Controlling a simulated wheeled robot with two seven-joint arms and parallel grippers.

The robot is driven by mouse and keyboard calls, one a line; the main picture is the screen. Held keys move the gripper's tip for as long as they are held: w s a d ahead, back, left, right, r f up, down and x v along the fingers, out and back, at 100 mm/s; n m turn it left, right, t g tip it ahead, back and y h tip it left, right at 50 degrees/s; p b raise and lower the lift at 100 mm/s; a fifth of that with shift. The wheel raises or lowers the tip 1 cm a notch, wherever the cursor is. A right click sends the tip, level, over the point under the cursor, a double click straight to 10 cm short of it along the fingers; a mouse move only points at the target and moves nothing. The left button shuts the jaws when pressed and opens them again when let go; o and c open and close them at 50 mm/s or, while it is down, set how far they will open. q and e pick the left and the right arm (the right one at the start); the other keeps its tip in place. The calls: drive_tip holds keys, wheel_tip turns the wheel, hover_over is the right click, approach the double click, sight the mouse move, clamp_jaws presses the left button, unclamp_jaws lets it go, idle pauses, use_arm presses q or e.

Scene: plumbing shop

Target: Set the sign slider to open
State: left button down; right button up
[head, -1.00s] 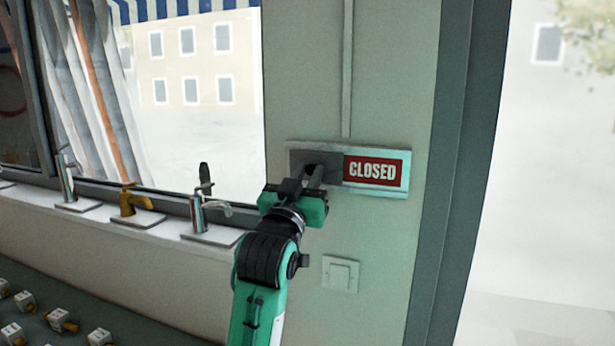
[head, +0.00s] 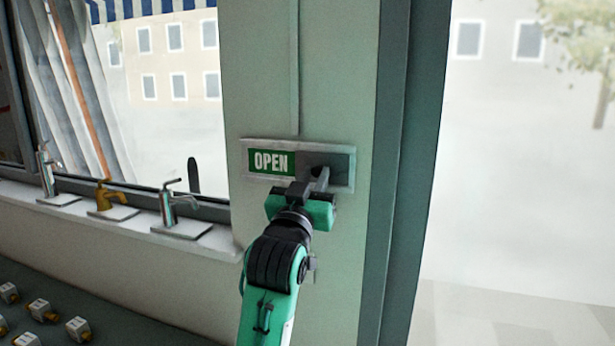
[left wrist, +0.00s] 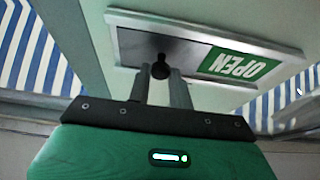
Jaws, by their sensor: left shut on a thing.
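The sign (head: 298,141) is a framed plate on the wall pillar. Its green OPEN panel (head: 271,162) shows on the left, and the dark slider (head: 340,165) covers the right part. No red CLOSED panel shows. My left gripper (head: 318,178) is at the slider and shut on its knob. In the left wrist view the sign (left wrist: 215,28) appears upside down, with the OPEN panel (left wrist: 238,65) at the right. There the round dark knob (left wrist: 160,67) sits between the fingertips of my left gripper (left wrist: 160,74). My right gripper is not in view.
Several taps stand on the window sill left of the pillar, among them a brass one (head: 106,196) and a chrome one (head: 170,204). Small white valve blocks (head: 41,308) lie on the dark surface at lower left. A dark door frame (head: 405,150) is right of the sign.

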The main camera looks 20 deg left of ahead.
use_arm(q)
drive_tip(key=shift+d, duration=0.15)
drive_tip(key=c, duration=1.5)
unclamp_jaws()
drive_tip(key=shift+o, duration=1.1)
drive_tip(key=shift+d, duration=0.15)
drive_tip(key=b+v, duration=0.4)
drive_tip(key=v, duration=0.9)
drive_tip(key=shift+s, duration=0.35)
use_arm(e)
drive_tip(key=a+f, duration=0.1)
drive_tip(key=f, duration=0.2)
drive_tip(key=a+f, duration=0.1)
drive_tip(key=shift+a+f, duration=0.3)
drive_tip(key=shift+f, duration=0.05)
use_arm(q)
drive_tip(key=shift+f, duration=0.1)
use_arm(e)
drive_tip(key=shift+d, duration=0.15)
